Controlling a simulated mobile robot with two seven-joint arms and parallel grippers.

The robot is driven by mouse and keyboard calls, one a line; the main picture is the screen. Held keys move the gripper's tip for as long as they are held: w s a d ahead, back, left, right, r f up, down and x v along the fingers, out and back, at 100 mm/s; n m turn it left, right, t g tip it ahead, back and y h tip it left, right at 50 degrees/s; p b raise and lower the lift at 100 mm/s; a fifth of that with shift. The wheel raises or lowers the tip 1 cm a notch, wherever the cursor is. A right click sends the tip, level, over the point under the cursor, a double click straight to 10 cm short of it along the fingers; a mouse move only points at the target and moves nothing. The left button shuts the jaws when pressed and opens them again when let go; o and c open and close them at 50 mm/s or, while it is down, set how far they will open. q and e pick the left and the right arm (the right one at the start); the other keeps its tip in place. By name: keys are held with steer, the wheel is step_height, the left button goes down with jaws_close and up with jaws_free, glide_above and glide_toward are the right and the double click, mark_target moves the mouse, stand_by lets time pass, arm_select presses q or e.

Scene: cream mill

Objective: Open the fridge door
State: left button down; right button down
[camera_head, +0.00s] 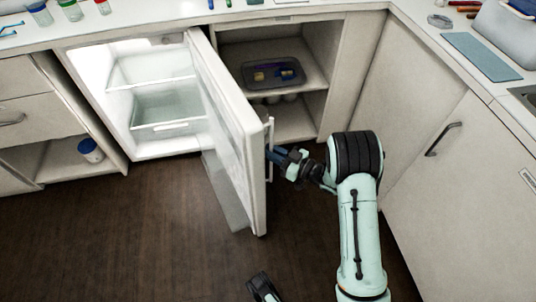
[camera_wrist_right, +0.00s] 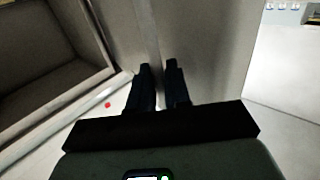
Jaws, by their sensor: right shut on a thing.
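The white under-counter fridge (camera_head: 120,95) stands at the left of centre in the head view. Its door (camera_head: 232,130) is swung wide open, hinged on the right, showing the lit inside with a shelf and a clear drawer (camera_head: 167,112). A slim vertical handle (camera_head: 270,130) is on the door's outer face near its free edge. My right gripper (camera_head: 273,156) is shut on this handle; its dark fingers also show in the right wrist view (camera_wrist_right: 160,75). A dark piece at the bottom edge seems to be my left gripper (camera_head: 262,287), apart from the door; its fingers are unclear.
Behind the door an open cupboard (camera_head: 320,60) holds a dark tray (camera_head: 273,74) with small items. A closed cabinet with a dark handle (camera_head: 443,139) stands at the right. A blue-lidded tub (camera_head: 90,150) sits on a low shelf at the left. The brown floor (camera_head: 130,230) is clear.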

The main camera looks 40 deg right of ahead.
arm_select(q)
steer(key=shift+s+d+f, duration=0.1)
steer(key=shift+s+d, duration=0.15)
steer(key=shift+d, duration=0.2)
arm_select(e)
steer(key=shift+w+d+r+y, duration=0.15)
steer(key=shift+d+y, duration=0.15)
steer(key=shift+d, duration=0.45)
steer(key=c, duration=1.3)
jaws_free()
steer(key=shift+a, duration=0.1)
steer(key=shift+o, duration=0.2)
steer(key=shift+w, duration=0.1)
